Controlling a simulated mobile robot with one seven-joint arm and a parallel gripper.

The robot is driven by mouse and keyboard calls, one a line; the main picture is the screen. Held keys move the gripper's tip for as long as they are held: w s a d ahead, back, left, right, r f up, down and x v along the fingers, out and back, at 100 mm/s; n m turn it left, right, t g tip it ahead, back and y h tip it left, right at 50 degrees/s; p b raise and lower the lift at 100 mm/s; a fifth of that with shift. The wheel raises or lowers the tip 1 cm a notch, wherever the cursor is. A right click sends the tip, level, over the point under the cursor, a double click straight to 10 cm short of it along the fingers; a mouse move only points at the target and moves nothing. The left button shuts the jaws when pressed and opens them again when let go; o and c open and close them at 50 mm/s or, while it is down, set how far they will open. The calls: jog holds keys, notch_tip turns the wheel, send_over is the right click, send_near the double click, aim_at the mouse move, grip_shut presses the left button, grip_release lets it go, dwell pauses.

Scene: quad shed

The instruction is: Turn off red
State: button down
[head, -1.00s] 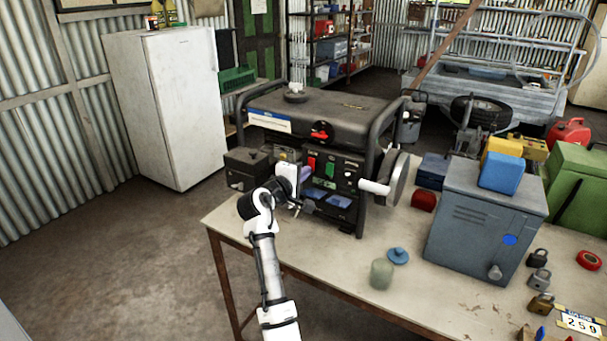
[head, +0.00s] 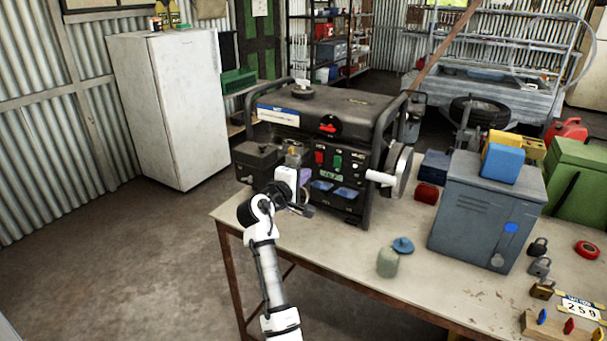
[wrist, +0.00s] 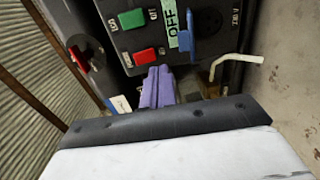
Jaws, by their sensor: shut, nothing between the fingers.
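The generator's front panel (head: 352,165) carries a red rocker switch (head: 320,157), with a green switch (head: 338,162) to its right. In the wrist view the red switch (wrist: 145,56) and green switch (wrist: 131,18) show close, with small lettering beside them. The red switch's tilt is hard to judge. My gripper (head: 305,174) is shut and empty, in front of the panel, below and left of the red switch in the head view. Its purple fingers (wrist: 160,70) point toward the panel near the red switch in the wrist view; a small gap seems to separate them.
A red knob (head: 328,127) sits above the panel. An "OFF" label (wrist: 172,27) is beside blue socket covers (wrist: 205,45). The generator's black frame (head: 386,125) and a pale crank handle (head: 382,178) stand right. The bench front (head: 300,235) is clear.

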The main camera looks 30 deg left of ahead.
jog(key=s+f+b, duration=0.1)
jog(key=s+b, duration=0.1)
jog(key=s, duration=0.6)
jog(key=shift+s+f, duration=0.25)
jog(key=shift+s, duration=0.05)
jog(key=shift+a, duration=0.1)
